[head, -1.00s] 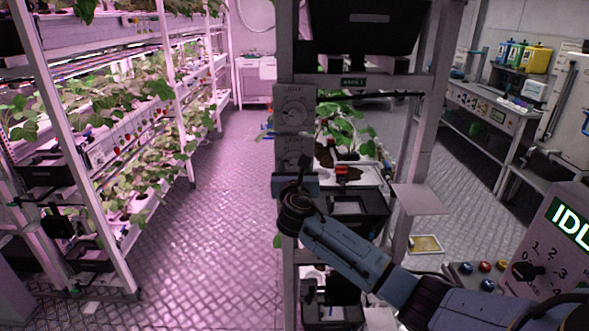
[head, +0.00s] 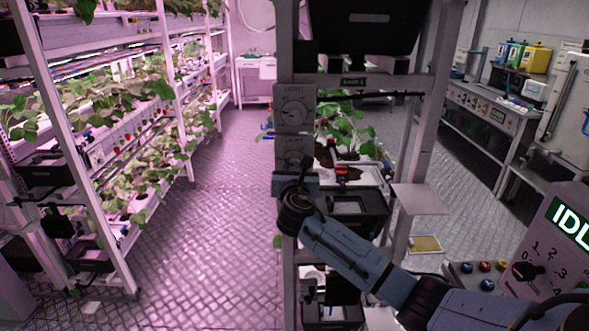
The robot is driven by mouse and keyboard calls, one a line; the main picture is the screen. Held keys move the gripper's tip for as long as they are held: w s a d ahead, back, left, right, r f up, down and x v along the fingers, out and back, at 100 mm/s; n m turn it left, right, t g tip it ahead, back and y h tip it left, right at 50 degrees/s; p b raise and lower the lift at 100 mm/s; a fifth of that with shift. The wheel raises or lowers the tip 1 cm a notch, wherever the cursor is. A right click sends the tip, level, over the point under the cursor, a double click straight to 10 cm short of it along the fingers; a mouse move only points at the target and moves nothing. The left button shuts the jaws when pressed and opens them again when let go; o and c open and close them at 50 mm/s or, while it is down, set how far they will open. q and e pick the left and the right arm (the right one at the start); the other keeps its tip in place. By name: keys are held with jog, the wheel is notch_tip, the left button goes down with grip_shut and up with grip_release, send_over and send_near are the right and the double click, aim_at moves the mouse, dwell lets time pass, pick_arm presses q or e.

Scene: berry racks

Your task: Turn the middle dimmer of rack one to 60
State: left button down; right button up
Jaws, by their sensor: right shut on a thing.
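Rack one's near post carries grey dimmer panels marked LIGHT. The knob's setting cannot be read. A small sign (head: 353,82) on the rack's crossbar reads RACK 1. My left gripper is not in view.
Strawberry racks (head: 120,120) stand along the left, with a clear metal-plate aisle (head: 200,220) between. Behind the post are a potted plant (head: 340,125) and dark trays (head: 360,215).

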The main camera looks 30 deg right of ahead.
jog(key=m, duration=0.5)
jog(key=shift+f+b, duration=0.1)
jog(key=shift+b, duration=0.2)
jog(key=m+b, duration=0.1)
jog(key=m, duration=0.4)
jog(key=m+b, duration=0.2)
jog(key=m, duration=0.3)
jog(key=shift+a+m, duration=0.1)
jog(key=shift+m, duration=0.3)
jog(key=m+b, duration=0.2)
jog(key=m, duration=0.2)
jog(key=shift+m, duration=0.4)
jog(key=o, duration=1)
